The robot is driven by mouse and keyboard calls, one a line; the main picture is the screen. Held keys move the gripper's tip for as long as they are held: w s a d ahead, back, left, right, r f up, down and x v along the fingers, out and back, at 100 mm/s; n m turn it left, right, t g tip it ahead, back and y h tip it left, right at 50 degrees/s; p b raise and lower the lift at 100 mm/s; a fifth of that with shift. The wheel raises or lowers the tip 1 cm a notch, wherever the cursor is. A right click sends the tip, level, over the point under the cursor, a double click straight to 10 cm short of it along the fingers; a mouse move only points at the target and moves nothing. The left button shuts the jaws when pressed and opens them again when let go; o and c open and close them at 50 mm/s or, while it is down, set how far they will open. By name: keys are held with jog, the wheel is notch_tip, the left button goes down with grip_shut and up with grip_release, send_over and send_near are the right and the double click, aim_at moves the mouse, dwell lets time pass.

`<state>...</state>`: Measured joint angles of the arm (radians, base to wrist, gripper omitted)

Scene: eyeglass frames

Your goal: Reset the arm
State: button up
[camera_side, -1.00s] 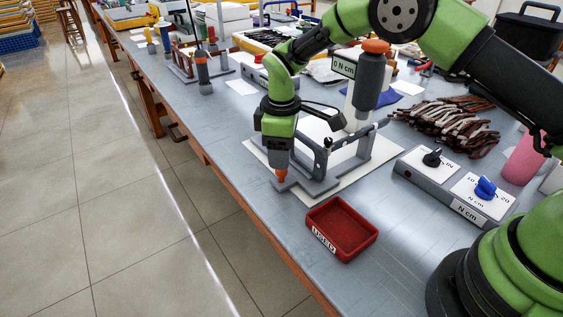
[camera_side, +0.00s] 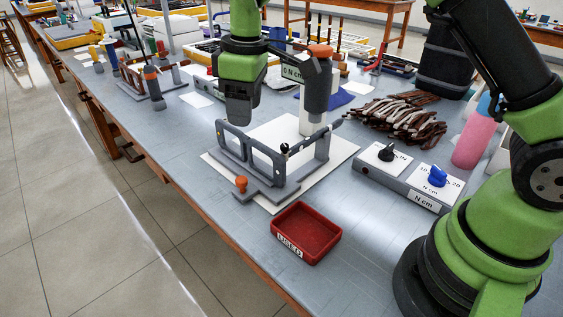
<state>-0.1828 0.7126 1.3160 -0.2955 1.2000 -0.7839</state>
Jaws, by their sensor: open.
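My gripper (camera_side: 238,122) points down above the back left of the grey fixture, open and apart from it. Its fingers are seen edge-on and hold nothing that I can see. The grey fixture (camera_side: 262,158) stands on a white sheet (camera_side: 338,150), with an orange knob (camera_side: 241,184) at its front left corner. A grey upright tool with an orange cap (camera_side: 318,80) stands behind the fixture, just right of my gripper.
A red tray (camera_side: 305,232) sits in front of the fixture. A control box with black and blue knobs (camera_side: 405,180) is at the right. Free tabletop lies left of the fixture.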

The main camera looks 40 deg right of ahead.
jog(key=s+d+r+m+t+y, duration=0.1)
jog(key=s+d+r+m+t, duration=0.15)
jog(key=s+r, duration=0.35)
jog(key=s+d+r+m+t, duration=0.1)
jog(key=s+r+m, duration=0.3)
jog(key=s+r, duration=0.2)
jog(key=s+d+m+t, duration=0.1)
jog(key=s+m, duration=0.3)
jog(key=s, duration=0.8)
jog(key=shift+s+d+f+m+t, duration=0.25)
jog(key=shift+m+t, duration=0.1)
jog(key=shift+t, duration=0.5)
